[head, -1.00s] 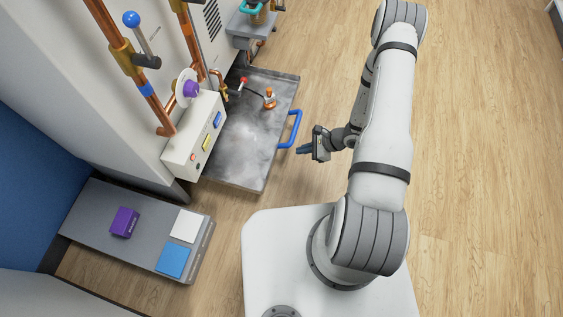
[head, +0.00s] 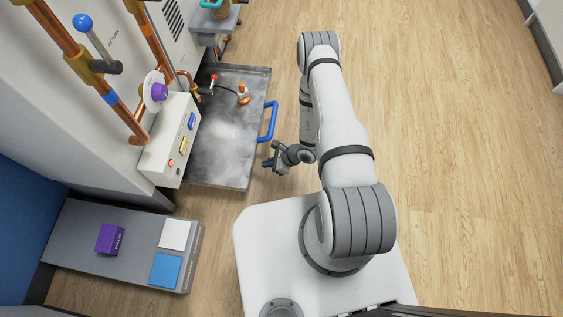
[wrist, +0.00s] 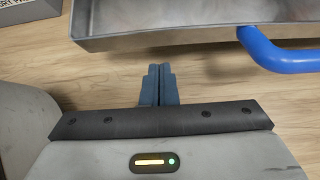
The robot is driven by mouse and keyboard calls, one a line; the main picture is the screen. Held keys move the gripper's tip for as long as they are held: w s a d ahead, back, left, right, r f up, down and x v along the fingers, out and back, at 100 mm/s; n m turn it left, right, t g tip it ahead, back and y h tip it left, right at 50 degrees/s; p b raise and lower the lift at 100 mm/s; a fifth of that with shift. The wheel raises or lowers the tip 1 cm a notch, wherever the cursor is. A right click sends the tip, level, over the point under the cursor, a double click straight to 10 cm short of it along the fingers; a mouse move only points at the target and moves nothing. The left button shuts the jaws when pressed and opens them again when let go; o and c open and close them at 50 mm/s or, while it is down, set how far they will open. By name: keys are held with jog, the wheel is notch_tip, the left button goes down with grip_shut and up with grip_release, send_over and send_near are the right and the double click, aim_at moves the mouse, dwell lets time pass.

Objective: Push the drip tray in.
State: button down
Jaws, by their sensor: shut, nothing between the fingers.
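The drip tray (head: 222,165) is a grey metal tray that sticks out from the white cabinet in the head view. Its blue handle (head: 270,122) is on its right side. My gripper (head: 268,163) is shut and empty, just right of the tray's near right corner and below the handle in the picture. In the wrist view the shut blue fingertips (wrist: 158,72) point towards the tray's front wall (wrist: 150,40), with a gap of floor between. The blue handle (wrist: 280,55) is to the right of the fingers there.
A small orange fitting (head: 243,94) and a red-tipped valve (head: 213,80) are over the tray. A white control box (head: 172,142) stands left of it. A low grey bench (head: 90,245) carries a purple box (head: 110,239). Wood floor is clear on the right.

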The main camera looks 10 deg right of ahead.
jog(key=shift+w+a+r+b, duration=0.15)
jog(key=shift+w+a, duration=0.15)
jog(key=shift+a, duration=0.45)
jog(key=shift+w+a+b, duration=0.15)
jog(key=shift+w+a, duration=0.15)
jog(key=shift+a, duration=0.45)
